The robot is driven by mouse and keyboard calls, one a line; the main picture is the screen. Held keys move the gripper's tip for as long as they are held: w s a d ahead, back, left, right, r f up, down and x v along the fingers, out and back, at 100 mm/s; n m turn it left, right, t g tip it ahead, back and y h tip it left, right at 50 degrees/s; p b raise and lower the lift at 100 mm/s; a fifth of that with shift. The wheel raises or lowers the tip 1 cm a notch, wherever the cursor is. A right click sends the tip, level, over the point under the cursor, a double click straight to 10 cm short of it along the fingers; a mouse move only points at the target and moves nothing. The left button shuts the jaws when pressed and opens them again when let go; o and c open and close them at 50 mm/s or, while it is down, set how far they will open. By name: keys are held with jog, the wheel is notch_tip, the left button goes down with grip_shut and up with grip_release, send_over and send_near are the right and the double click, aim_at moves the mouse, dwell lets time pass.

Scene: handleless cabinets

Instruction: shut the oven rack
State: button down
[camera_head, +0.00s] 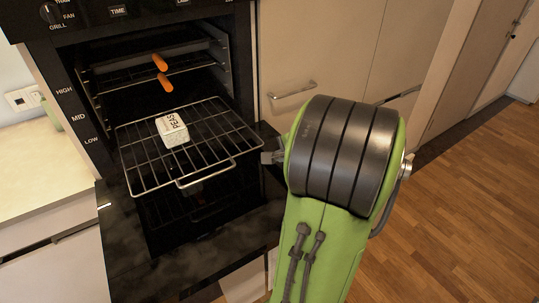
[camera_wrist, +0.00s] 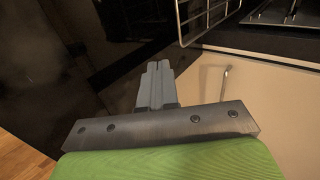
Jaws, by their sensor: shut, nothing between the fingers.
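The oven rack (camera_head: 150,166) is a wire grid that sticks out of the oven opening, with a small wire handle (camera_head: 206,173) at its front. A white box labelled PEAS (camera_head: 172,130) lies on it. A corner of the rack also shows at the top of the wrist view (camera_wrist: 207,18). My gripper (camera_head: 270,157) is to the right of the rack's front corner, mostly hidden behind my green arm. In the wrist view the gripper's fingers (camera_wrist: 155,70) are together and empty, apart from the rack.
The dark oven door (camera_head: 205,245) is folded down below the rack. A cabinet with a bar handle (camera_head: 292,90) stands right of the oven. The wooden floor (camera_head: 470,190) at right is clear.

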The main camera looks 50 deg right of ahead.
jog(key=b+x, duration=0.1)
jog(key=x, duration=0.7)
jog(key=shift+a+f, duration=0.1)
jog(key=w, duration=0.1)
jog(key=w+d, duration=0.1)
jog(key=shift+w+r, duration=0.25)
jog(key=shift+w, duration=0.05)
jog(key=shift+w+d, duration=0.1)
jog(key=shift+w, duration=0.3)
